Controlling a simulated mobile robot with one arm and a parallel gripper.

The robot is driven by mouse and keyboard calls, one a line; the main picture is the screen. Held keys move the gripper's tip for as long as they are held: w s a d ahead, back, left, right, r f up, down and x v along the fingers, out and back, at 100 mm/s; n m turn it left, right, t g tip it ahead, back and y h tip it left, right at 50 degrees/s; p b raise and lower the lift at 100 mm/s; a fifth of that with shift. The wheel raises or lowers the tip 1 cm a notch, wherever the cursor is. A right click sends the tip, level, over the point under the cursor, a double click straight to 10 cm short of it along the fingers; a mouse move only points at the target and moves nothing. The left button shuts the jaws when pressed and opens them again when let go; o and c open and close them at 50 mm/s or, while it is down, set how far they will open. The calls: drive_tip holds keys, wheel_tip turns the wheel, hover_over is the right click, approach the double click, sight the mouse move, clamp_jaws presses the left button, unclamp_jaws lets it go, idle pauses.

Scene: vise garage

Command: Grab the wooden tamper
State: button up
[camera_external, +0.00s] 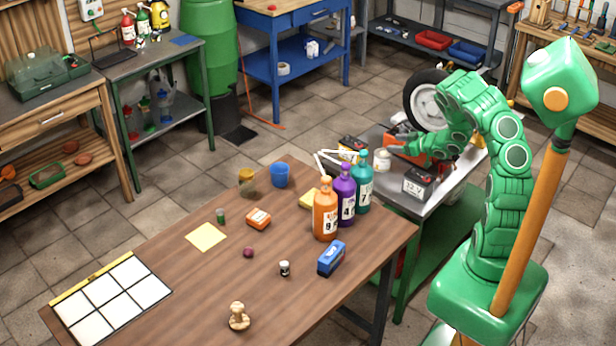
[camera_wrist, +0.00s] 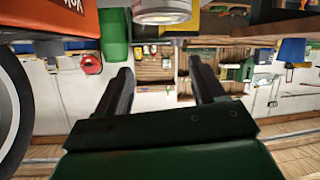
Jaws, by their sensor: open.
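The wooden tamper (camera_external: 238,318) is a small, light wooden piece with a round base and a knob on top. It stands upright near the front edge of the brown wooden table (camera_external: 180,270) in the external view. My gripper (camera_external: 408,144) is far from it, over the grey metal bench at the back right. In the wrist view my gripper (camera_wrist: 160,82) has its two dark fingers spread, with nothing held between them. The tamper does not show in the wrist view.
Orange (camera_external: 325,215), purple (camera_external: 345,195) and teal (camera_external: 362,190) bottles stand at the table's right side. A blue box (camera_external: 331,258) and small black-and-white jar (camera_external: 285,268) lie between them and the tamper. A white grid board (camera_external: 110,298) is at left. The metal bench (camera_external: 385,195) holds batteries and a wheel.

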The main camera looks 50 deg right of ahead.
drive_tip(key=w+a+r+n+t+h, duration=0.1)
drive_tip(key=w+a+r+n+t, duration=0.1)
drive_tip(key=w+a+r, duration=0.75)
drive_tip(key=w+a+r+n+t+h, duration=0.1)
drive_tip(key=w+a+r+n, duration=0.1)
drive_tip(key=w+a+r, duration=0.75)
drive_tip(key=w+a+r+n+y, duration=0.1)
drive_tip(key=w+a+r, duration=0.1)
drive_tip(key=a+r, duration=0.35)
drive_tip(key=w+a+r+n+t, duration=0.1)
drive_tip(key=w+a+r, duration=0.15)
drive_tip(key=a, duration=0.65)
drive_tip(key=w+a+r+y, duration=0.1)
drive_tip(key=w+a+r, duration=0.25)
drive_tip(key=a, duration=0.35)
drive_tip(key=s+a+f+n+g+y, duration=0.15)
drive_tip(key=s+a+f+n, duration=0.4)
drive_tip(key=a, duration=0.55)
drive_tip(key=s+a+f+n+g+y, duration=0.15)
drive_tip(key=s+a+f+n, duration=0.35)
drive_tip(key=a, duration=0.5)
drive_tip(key=s+a+f+n+g+y, duration=0.1)
drive_tip(key=s+a+f+n+y, duration=0.15)
drive_tip(key=s+a+n, duration=0.6)
drive_tip(key=n+g+y, duration=0.3)
drive_tip(key=n+g, duration=0.2)
drive_tip(key=n, duration=1.3)
approach(239, 306)
drive_tip(key=shift+s+x, duration=0.2)
drive_tip(key=shift+x, duration=5.25)
